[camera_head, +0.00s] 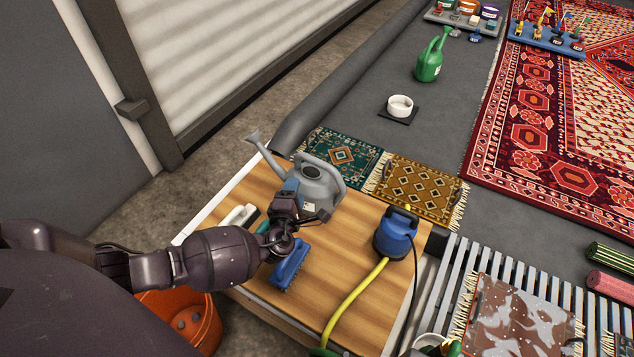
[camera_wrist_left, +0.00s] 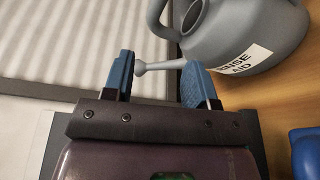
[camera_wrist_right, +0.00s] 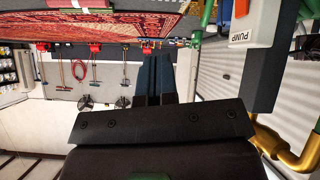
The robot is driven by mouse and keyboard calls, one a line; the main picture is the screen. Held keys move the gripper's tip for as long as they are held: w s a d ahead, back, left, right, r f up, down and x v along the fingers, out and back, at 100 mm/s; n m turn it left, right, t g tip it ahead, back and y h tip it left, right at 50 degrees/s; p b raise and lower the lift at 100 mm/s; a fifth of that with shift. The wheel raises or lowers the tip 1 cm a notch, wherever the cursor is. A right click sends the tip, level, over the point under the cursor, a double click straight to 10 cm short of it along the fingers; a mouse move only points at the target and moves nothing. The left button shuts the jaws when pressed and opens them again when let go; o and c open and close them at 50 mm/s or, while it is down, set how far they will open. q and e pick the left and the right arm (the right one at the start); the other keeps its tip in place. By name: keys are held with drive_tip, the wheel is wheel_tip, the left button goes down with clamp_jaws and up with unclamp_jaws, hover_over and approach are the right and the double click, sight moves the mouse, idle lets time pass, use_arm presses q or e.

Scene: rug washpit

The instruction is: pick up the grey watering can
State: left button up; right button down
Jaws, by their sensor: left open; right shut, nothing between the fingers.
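The grey watering can (camera_head: 325,185) stands upright on the wooden table (camera_head: 335,250), with its spout toward the upper left. It also shows in the left wrist view (camera_wrist_left: 240,32), with a white "RINSE AID" label. My left gripper (camera_head: 299,196) is open, close to the near side of the can and overlapping it in the head view. In the left wrist view my left gripper (camera_wrist_left: 158,84) has its blue fingers apart, and the spout's end appears in the gap; I cannot tell whether they touch. My right gripper (camera_wrist_right: 153,80) is shut and empty, away from the can.
A blue brush (camera_head: 290,265), a white-handled item (camera_head: 237,217) and a blue pump (camera_head: 396,236) with a yellow hose share the table. An orange bucket (camera_head: 190,325) is below. A green watering can (camera_head: 431,62) and a white bowl (camera_head: 400,105) stand farther back.

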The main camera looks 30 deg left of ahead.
sight(307, 160)
use_arm(q)
drive_tip(key=w, duration=0.2)
drive_tip(key=w+a+m+b, duration=0.1)
drive_tip(key=w, duration=0.1)
drive_tip(key=w+a+m+t+b, duration=0.1)
drive_tip(key=w, duration=0.1)
drive_tip(key=shift+w, duration=0.25)
drive_tip(key=shift+w+a, duration=0.15)
drive_tip(key=shift+w, duration=0.35)
drive_tip(key=b+x, duration=0.1)
drive_tip(key=x, duration=0.2)
drive_tip(key=b+x, duration=0.1)
drive_tip(key=shift+w+f+b, duration=0.2)
drive_tip(key=shift+f+b, duration=0.1)
drive_tip(key=shift+w+a+r, duration=0.25)
drive_tip(key=shift+w+r, duration=0.05)
drive_tip(key=shift+w, duration=0.1)
use_arm(e)
drive_tip(key=shift+w+d+f+m+t, duration=0.25)
drive_tip(key=shift+f+m+t, duration=0.2)
drive_tip(key=shift+t, duration=0.45)
use_arm(q)
clamp_jaws()
drive_tip(key=shift+r, duration=0.15)
